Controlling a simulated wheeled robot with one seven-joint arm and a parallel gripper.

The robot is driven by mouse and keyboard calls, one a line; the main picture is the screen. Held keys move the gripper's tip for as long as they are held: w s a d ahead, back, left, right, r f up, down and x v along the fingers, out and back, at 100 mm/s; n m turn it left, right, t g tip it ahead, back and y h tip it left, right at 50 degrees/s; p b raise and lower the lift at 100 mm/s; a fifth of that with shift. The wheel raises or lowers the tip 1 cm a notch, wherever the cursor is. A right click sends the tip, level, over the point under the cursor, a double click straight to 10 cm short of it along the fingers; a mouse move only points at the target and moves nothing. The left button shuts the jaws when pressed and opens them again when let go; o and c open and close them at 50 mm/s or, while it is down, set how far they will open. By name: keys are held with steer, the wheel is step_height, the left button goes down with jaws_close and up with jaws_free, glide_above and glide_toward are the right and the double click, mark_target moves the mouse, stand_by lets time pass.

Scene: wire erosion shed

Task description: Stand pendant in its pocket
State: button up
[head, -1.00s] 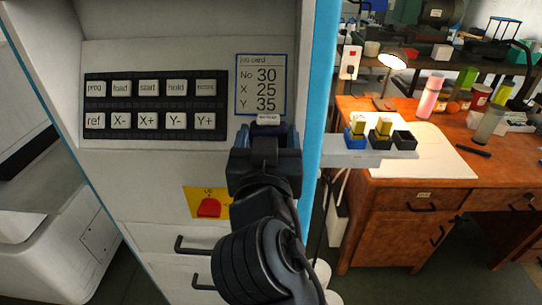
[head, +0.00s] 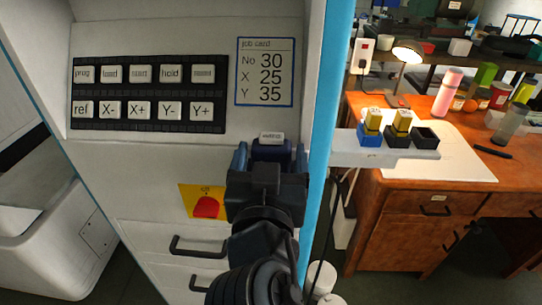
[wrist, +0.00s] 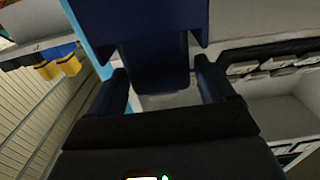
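The pendant (head: 272,151) is a dark navy body with a small pale label at its top; the label is too small to read. It stands between the two fingers of my gripper (head: 270,162), in front of the white machine below the job card. In the wrist view the navy pendant (wrist: 158,62) fills the space between the fingers of my gripper (wrist: 165,88), with a wider part above. The gripper looks shut on it. I cannot make out the pocket; my gripper and arm hide part of the machine front.
The machine has a key panel (head: 148,95), a job card (head: 265,72), a red switch on a yellow plate (head: 205,205) and drawer handles. A white shelf (head: 400,154) with small blue and black holders juts out at right. Behind it is a cluttered wooden desk (head: 420,205).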

steer(key=shift+o, duration=1)
steer(key=shift+r, duration=0.15)
steer(key=s+b, duration=0.2)
steer(key=s, duration=1)
steer(key=shift+a, duration=0.2)
steer(key=s+d+f+n+g+y, duration=0.2)
steer(key=s+d+f, duration=0.2)
steer(key=d+f, duration=0.3)
steer(key=s+d+f+n+g+y, duration=0.1)
steer(key=s+d+f+n, duration=0.1)
steer(key=s+d+f, duration=0.5)
steer(key=s+d+m+h, duration=0.1)
steer(key=s+d, duration=0.3)
steer(key=s, duration=0.3)
steer(key=s+d+m+h, duration=0.1)
steer(key=s+d+m, duration=0.1)
steer(key=s+d, duration=0.3)
steer(key=shift+s+d+f+m, duration=0.15)
steer(key=shift+s+m, duration=0.15)
steer(key=shift+s, duration=0.85)
